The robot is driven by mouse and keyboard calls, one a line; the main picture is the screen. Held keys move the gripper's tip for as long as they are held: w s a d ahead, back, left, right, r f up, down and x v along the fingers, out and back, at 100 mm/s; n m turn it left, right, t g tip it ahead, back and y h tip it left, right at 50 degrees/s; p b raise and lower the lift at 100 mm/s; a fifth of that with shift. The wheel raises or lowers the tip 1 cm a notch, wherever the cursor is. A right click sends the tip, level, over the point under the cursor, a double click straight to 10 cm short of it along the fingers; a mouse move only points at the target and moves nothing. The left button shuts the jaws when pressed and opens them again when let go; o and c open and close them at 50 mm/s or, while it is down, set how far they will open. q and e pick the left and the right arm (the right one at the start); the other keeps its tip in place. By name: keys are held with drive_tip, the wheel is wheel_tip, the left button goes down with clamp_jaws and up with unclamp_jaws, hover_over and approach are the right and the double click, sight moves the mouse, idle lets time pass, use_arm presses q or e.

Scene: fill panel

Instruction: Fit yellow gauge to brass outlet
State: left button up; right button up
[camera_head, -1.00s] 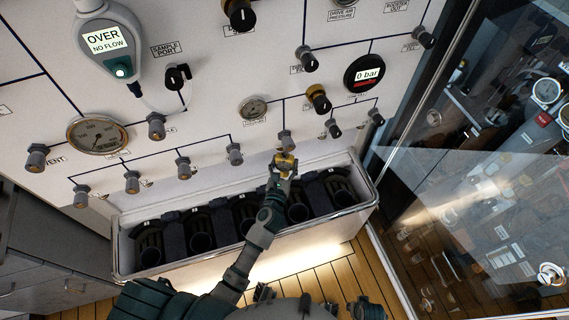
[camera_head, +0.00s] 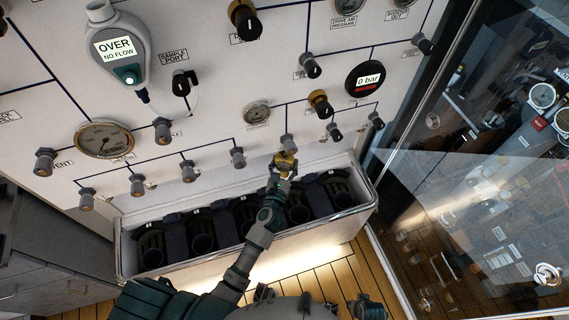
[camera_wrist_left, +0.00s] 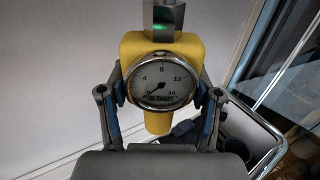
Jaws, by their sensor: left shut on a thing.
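The yellow gauge (camera_head: 286,159) is held in my left gripper (camera_head: 281,170), just below a grey-metal outlet (camera_head: 287,142) on the wall panel. In the left wrist view, the gauge (camera_wrist_left: 160,48) shows a white round dial facing the camera, with a finger on each side of its yellow body. A metal hex fitting with a green glow (camera_wrist_left: 163,18) stands directly over the top of the gauge and appears to meet it; whether they are joined cannot be told.
A long trough with black cylinder wells (camera_head: 372,205) lies below the panel, under my left arm. Several similar outlets (camera_head: 238,157) line the panel to the left. A brass-coloured knob (camera_head: 319,101) sits up and right of the gauge. A glass door (camera_head: 440,110) stands at the right.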

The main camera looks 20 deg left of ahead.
use_arm(q)
drive_tip(key=shift+f+b, duration=0.3)
drive_tip(key=shift+f, duration=0.15)
drive_tip(key=shift+a+p, duration=0.35)
drive_tip(key=shift+a, duration=0.05)
idle(0.6)
idle(1.1)
drive_tip(key=shift+r+p, duration=1.25)
drive_tip(key=shift+p, duration=0.25)
drive_tip(key=o, duration=1.6)
drive_tip(key=shift+f, duration=0.1)
